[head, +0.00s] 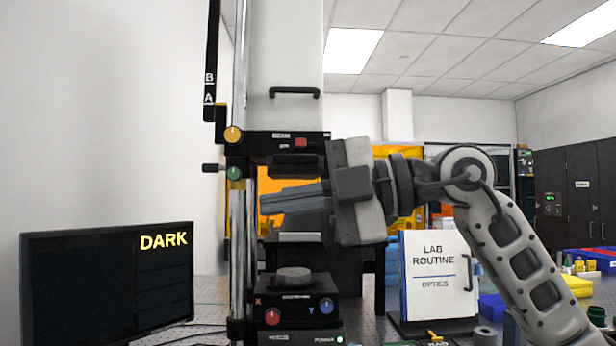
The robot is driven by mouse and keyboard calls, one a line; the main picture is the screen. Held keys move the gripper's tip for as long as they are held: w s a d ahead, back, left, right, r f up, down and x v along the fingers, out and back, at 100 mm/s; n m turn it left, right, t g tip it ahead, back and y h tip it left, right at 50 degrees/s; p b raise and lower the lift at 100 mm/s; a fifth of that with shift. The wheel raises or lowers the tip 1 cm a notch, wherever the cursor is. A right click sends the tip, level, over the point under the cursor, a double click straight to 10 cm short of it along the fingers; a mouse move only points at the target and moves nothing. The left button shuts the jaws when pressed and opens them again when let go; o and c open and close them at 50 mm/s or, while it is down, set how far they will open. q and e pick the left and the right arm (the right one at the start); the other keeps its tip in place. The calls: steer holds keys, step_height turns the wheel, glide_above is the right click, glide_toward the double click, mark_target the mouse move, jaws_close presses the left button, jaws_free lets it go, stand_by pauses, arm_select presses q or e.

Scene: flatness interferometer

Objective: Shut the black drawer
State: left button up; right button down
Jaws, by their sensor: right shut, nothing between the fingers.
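The interferometer column stands left of centre, with a black labelled housing (258,144) on it. A small black block at the housing's lower front looks like the black drawer (296,161); I cannot tell how far out it is. My right gripper (268,202) comes in from the right, its fingers together and pointing left. It is empty and appears just below the drawer in the picture; I see no clear contact. The gripper's body covers part of the instrument behind it. My left gripper is not in view.
Below the gripper are a round grey stage (293,274) and a black control box (296,304) with red and blue knobs. A monitor (105,285) reading DARK stands at left. A LAB ROUTINE sign (437,270) stands behind my right arm. Coloured bins (577,286) are at far right.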

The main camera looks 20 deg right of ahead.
steer(key=s+d+r+m+t+h, duration=0.4)
steer(key=d+r+m+t+h, duration=0.15)
steer(key=d+r, duration=0.35)
steer(key=p, duration=0.3)
glide_toward(290, 158)
steer(key=shift+t+h, duration=0.25)
steer(key=shift+t, duration=0.2)
steer(key=w+a, duration=0.1)
steer(key=a, duration=0.1)
steer(key=w+a+f, duration=0.1)
steer(key=w+a, duration=0.1)
steer(key=shift+w+f, duration=0.1)
steer(key=shift+w, duration=0.25)
steer(key=shift+w+d+f, duration=0.1)
steer(key=shift+w+f, duration=0.1)
steer(key=shift+w, duration=0.3)
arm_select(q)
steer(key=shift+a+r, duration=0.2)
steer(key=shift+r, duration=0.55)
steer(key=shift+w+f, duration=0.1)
arm_select(e)
steer(key=shift+d, duration=0.1)
